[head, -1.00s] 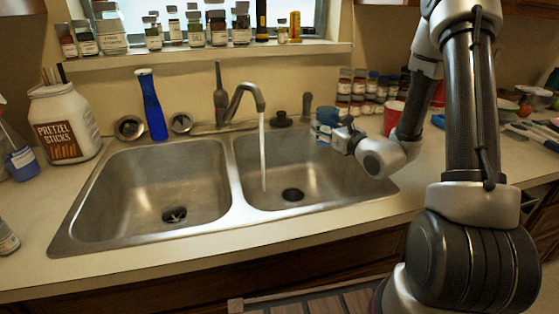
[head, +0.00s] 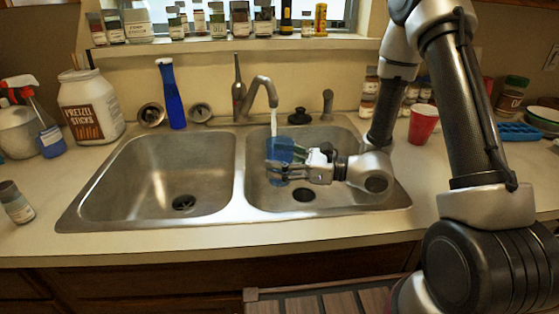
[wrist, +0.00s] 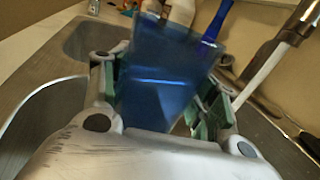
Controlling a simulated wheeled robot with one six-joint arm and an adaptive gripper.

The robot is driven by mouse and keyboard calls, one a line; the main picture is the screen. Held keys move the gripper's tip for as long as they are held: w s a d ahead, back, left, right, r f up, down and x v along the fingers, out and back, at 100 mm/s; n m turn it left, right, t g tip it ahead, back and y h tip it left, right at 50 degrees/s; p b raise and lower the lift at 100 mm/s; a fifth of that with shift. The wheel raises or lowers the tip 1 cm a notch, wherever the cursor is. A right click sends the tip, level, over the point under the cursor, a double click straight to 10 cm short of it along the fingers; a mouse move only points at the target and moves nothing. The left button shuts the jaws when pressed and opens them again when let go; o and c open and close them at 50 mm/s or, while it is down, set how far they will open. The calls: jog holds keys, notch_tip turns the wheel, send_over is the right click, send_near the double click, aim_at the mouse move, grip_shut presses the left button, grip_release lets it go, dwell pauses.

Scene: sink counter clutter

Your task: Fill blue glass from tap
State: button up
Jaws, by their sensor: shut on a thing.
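The blue glass (head: 281,148) is held over the right sink basin, just under the tap (head: 263,90). My gripper (head: 283,164) is shut on it from the right side, and its fingers cover part of the glass. Water (head: 274,122) runs from the spout and meets the glass's rim area in the head view. In the wrist view the glass (wrist: 160,85) fills the space between the fingers, and the water stream (wrist: 258,78) shows to its right. I cannot tell whether water enters the glass, and its inside is hidden.
The empty left basin (head: 165,175) lies beside the right one. A tall blue bottle (head: 171,95) and a pretzel jar (head: 90,108) stand at the left. A red cup (head: 422,124) stands on the right counter. Several small jars line the windowsill.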

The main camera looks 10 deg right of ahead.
jog(key=w+f, duration=0.4)
jog(key=w, duration=1.1)
jog(key=shift+w+a, duration=0.2)
jog(key=shift+w, duration=0.2)
dwell(0.4)
jog(key=s, duration=0.6)
jog(key=shift+s, duration=0.2)
dwell(0.6)
jog(key=s+r, duration=0.2)
jog(key=r, duration=0.1)
jog(key=s+r, duration=0.1)
jog(key=r, duration=0.1)
jog(key=shift+d, duration=0.1)
dwell(0.5)
